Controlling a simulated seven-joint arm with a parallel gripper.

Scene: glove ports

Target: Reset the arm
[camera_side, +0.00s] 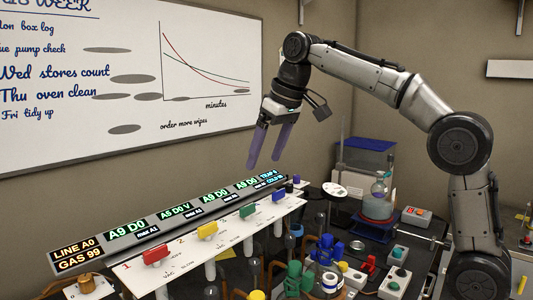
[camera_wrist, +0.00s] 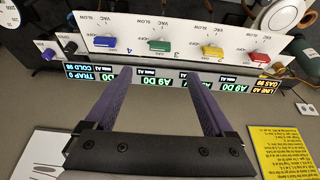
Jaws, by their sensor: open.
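My gripper (camera_side: 267,145) has two purple fingers and hangs in the air, pointing down, with the fingers apart and nothing between them. It is above and behind the valve panel (camera_side: 215,250), near the wall with the whiteboard. In the wrist view my gripper (camera_wrist: 150,92) also shows open and empty, its fingers reaching towards the display strip (camera_wrist: 210,79). The panel carries a red handle (camera_side: 157,255), a yellow handle (camera_side: 208,230), a green handle (camera_side: 248,210) and a blue handle (camera_side: 279,196). The fingers appear apart from all of them.
A whiteboard (camera_side: 120,110) hangs behind. A flask on a stirrer (camera_side: 378,200), a blue-lidded box (camera_side: 368,155) and several coloured clamps and button boxes crowd the bench at right. A yellow sheet (camera_wrist: 283,150) lies at lower right in the wrist view. The air around the gripper is clear.

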